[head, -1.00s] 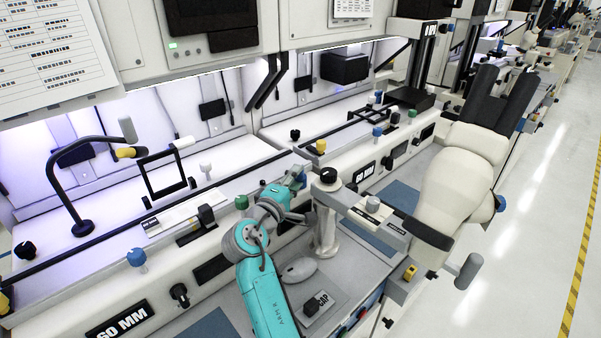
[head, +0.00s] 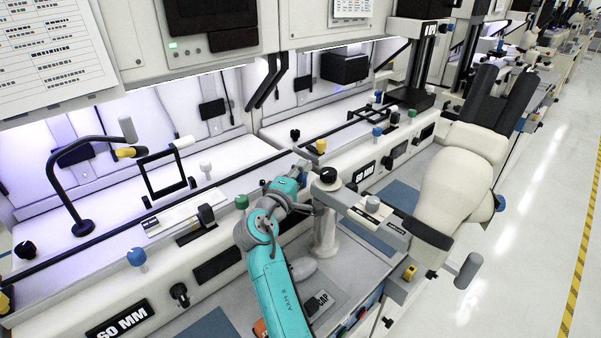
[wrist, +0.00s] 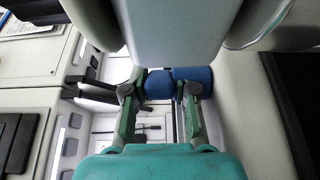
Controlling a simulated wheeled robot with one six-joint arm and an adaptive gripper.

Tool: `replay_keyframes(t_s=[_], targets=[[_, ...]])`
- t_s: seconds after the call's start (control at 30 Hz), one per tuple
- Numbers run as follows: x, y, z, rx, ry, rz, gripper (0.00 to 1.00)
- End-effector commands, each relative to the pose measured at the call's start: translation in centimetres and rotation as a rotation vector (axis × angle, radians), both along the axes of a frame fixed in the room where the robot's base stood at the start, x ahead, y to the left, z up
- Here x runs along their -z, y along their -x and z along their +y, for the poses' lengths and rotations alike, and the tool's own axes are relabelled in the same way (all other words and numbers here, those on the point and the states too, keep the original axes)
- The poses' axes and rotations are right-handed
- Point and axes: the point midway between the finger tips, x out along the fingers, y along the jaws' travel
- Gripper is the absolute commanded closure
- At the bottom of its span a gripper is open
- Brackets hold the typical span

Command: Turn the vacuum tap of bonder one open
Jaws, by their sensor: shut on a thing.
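A blue tap knob (wrist: 160,84) shows between the two fingers of my gripper (wrist: 160,98) in the wrist view. The fingers are closed on its sides, and a wider blue part (wrist: 194,76) of it continues to the right, partly behind the right finger. In the head view my gripper (head: 303,172) is at the front ledge of the middle bench, left of the black-topped post, and the held knob is hidden there. I cannot read from these frames how far the tap is turned.
A green knob (head: 241,202), a white knob (head: 206,167) and a yellow knob (head: 320,146) stand near my arm. Another blue knob (head: 137,257) is at the left. A black-topped post (head: 328,178) and a cream microscope body (head: 452,180) stand close on the right.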

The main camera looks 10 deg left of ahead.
Motion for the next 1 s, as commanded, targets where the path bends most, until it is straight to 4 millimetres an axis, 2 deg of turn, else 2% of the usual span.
replay_keyframes(t_s=[0.2, 0.57, 0.6, 1.0], targets=[[0.17, -0.01, -0.10, -0.092, -0.002, 0.002, 1.00], [0.07, 0.04, 0.02, -0.112, -0.001, 0.000, 1.00], [0.08, 0.04, 0.02, -0.111, -0.001, 0.000, 0.63], [0.08, 0.51, 0.10, -0.111, -0.001, -0.001, 0.62]])
